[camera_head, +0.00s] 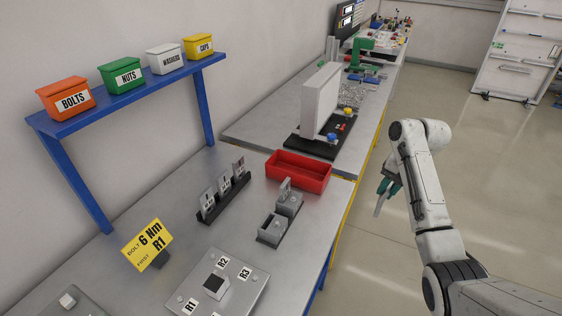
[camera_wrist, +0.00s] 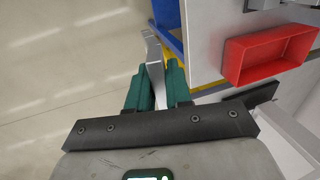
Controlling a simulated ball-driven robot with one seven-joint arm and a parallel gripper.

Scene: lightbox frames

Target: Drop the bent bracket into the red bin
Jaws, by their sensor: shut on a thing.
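My gripper (camera_wrist: 155,90) is shut on the bent bracket (camera_wrist: 153,52), a grey metal piece that sticks out beyond the green fingers in the wrist view. In the head view my gripper (camera_head: 388,186) is off the right edge of the bench, above the floor, and the bracket (camera_head: 379,205) hangs down from it at a tilt. The red bin (camera_head: 305,179) is an open tray near the bench's right edge, to the left of my gripper. In the wrist view the red bin (camera_wrist: 236,62) is at the upper right, apart from the bracket, and its inside looks empty.
Grey holders (camera_head: 272,229) stand just in front of the bin, and a black rack with upright plates (camera_head: 222,194) is to its left. A white upright panel on a black base (camera_head: 321,102) stands behind the bin. Open floor lies right of the bench.

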